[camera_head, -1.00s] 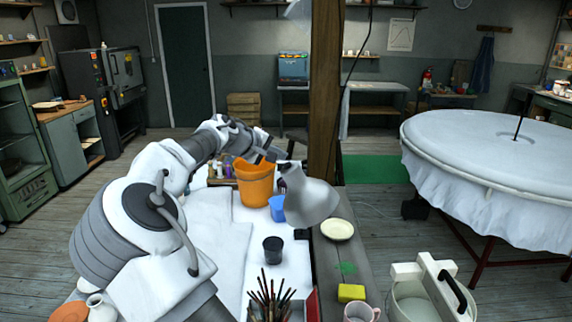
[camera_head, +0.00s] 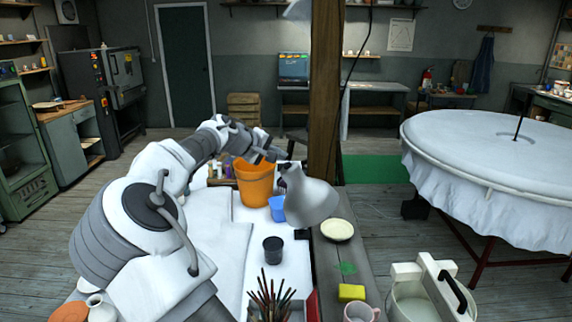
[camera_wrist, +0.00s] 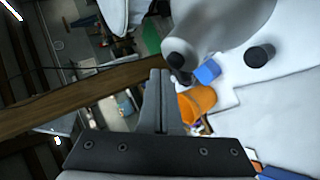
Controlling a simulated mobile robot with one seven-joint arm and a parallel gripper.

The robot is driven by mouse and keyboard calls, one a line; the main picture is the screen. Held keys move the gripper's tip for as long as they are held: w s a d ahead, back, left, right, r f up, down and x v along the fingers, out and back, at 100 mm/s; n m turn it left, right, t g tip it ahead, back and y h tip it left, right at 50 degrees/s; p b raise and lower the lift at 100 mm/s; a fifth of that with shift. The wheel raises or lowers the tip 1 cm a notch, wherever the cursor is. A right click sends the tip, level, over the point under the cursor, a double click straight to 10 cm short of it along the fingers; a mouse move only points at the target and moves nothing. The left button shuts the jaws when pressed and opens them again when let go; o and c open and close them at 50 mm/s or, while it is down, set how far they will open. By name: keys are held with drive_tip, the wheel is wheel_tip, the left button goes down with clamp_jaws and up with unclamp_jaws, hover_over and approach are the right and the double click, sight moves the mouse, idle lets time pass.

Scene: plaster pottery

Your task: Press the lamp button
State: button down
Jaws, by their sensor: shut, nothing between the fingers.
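The lamp's grey shade (camera_head: 312,203) is in the middle of the head view, in front of the wooden post and above the white-covered table. It fills the top of the wrist view (camera_wrist: 222,25). A dark knob-like part (camera_wrist: 176,61) sits at its narrow end; I cannot tell whether this is the button. My gripper (camera_head: 284,157) is shut and empty, close to that narrow end. In the wrist view the fingertips (camera_wrist: 160,76) are together just left of the dark part, with contact not clear. The lamp's arm is not clearly visible.
The wooden post (camera_head: 325,95) stands right behind the shade. An orange bucket (camera_head: 255,185), a blue container (camera_head: 277,208) and a dark cup (camera_head: 273,250) stand on the table below. Brushes (camera_head: 270,298) are at the front. A pale bowl (camera_head: 337,230) is to the right.

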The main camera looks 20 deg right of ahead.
drive_tip(key=shift+f, duration=0.1)
drive_tip(key=shift+s+d+f+b, duration=0.1)
drive_tip(key=shift+d+f+b, duration=0.1)
drive_tip(key=shift+f+b, duration=0.15)
drive_tip(key=shift+f, duration=0.1)
idle(0.6)
drive_tip(key=shift+a+r+p, duration=0.2)
drive_tip(key=shift+r+p, duration=0.1)
drive_tip(key=shift+r, duration=0.25)
wheel_tip(320, 180, up, 5)
drive_tip(key=w+a+p, duration=0.1)
drive_tip(key=a+p, duration=0.1)
drive_tip(key=p, duration=0.2)
drive_tip(key=shift+w+a+r+p, duration=0.15)
drive_tip(key=shift+a+p, duration=0.15)
idle(0.4)
